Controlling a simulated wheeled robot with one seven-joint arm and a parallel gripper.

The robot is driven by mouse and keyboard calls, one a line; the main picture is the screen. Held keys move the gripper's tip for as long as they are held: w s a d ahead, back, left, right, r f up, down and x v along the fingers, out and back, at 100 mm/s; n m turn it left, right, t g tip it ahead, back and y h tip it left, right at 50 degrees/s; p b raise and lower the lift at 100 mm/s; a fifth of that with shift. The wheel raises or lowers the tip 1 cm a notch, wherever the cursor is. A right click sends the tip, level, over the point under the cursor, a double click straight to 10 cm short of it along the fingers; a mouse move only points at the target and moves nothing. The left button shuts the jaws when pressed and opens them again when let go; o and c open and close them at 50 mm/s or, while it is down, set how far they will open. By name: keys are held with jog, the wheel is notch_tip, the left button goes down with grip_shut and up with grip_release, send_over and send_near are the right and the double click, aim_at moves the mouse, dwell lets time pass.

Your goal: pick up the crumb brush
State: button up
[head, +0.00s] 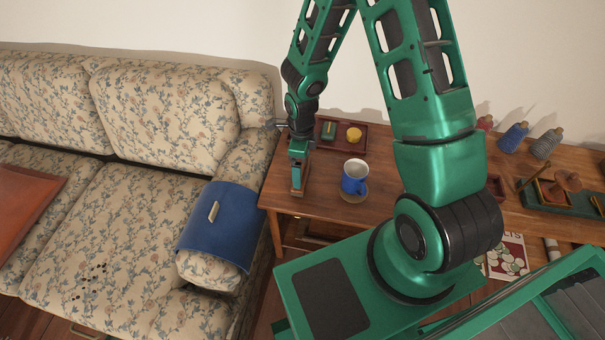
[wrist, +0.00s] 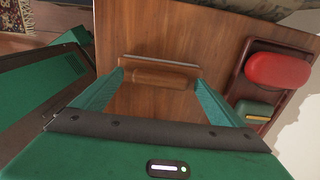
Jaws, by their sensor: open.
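The crumb brush looks like a small brown wooden block (wrist: 160,77) with a thin grey strip along its far edge. In the wrist view it lies between the tips of my gripper (wrist: 160,84). The jaws are open, with one teal finger near each end of the block; I cannot tell whether they touch it. In the head view my gripper (head: 298,172) points down at the left end of the wooden table (head: 320,204). A brown part of the block (head: 298,192) shows at its tips, mostly hidden by the fingers.
A dark red tray (head: 339,149) with a yellow round thing (head: 354,134) and a green one stands behind my gripper. A blue mug (head: 355,177) on a saucer is to the right. The sofa arm, with a blue cover (head: 228,230) and a tan bar (head: 214,212), is left.

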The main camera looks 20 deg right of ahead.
jog(key=shift+f, duration=0.5)
jog(key=c, duration=1.2)
jog(key=shift+r, duration=0.8)
jog(key=r, duration=0.1)
jog(key=a+r, duration=0.1)
jog(key=r, duration=0.1)
jog(key=shift+a+r, duration=0.1)
jog(key=a+r, duration=0.2)
jog(key=a, duration=0.1)
jog(key=a+r, duration=0.2)
jog(key=a, duration=0.2)
jog(key=a+r, duration=0.2)
jog(key=a, duration=0.1)
jog(key=shift+s+a+r, duration=0.1)
jog(key=shift+s+a, duration=0.1)
jog(key=shift+a, duration=0.05)
